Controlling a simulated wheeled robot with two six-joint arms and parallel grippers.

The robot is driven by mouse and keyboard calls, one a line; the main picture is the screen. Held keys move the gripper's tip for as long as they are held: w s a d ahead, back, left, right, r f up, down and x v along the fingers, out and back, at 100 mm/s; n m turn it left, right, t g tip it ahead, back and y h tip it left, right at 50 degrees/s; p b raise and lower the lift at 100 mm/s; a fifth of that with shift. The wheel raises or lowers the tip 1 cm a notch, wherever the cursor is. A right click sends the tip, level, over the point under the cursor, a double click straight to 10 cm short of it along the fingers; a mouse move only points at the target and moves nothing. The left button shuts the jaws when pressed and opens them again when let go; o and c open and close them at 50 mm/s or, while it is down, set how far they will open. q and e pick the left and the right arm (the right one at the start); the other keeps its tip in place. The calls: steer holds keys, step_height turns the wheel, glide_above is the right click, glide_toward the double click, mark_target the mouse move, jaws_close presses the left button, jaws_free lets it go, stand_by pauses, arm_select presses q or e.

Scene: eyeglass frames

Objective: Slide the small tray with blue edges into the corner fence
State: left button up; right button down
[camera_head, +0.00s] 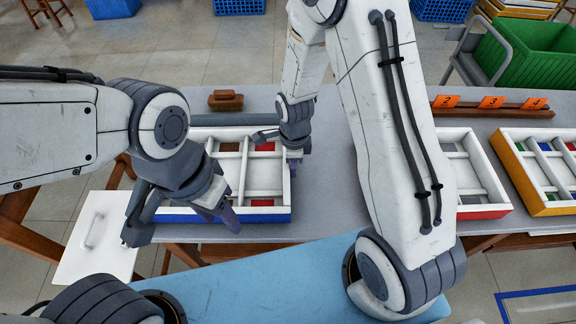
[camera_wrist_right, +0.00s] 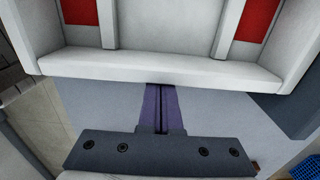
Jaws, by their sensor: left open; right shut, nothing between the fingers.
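The small tray with blue edges (camera_head: 262,217) lies on the grey table; it is white inside, divided into compartments with some red patches. A dark grey bar (camera_head: 221,120), apparently part of the corner fence, runs behind it; the rest of the fence is hidden. My left gripper (camera_head: 182,222) is open at the tray's near left corner, covering part of it; contact cannot be told.
A brown brush (camera_head: 226,100) lies behind the bar. A red-edged tray (camera_head: 484,212) and an orange-edged tray (camera_head: 553,208) stand to the right, below a numbered wooden rail (camera_head: 475,106). My right arm hides the table's middle. A white panel (camera_head: 98,245) is at the left.

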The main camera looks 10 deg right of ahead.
steer(key=shift+a, duration=0.2)
stand_by(0.3)
steer(key=d, duration=0.2)
steer(key=s+d, duration=0.1)
steer(key=d, duration=0.1)
steer(key=shift+p, duration=0.3)
step_height(320, 180, up, 10)
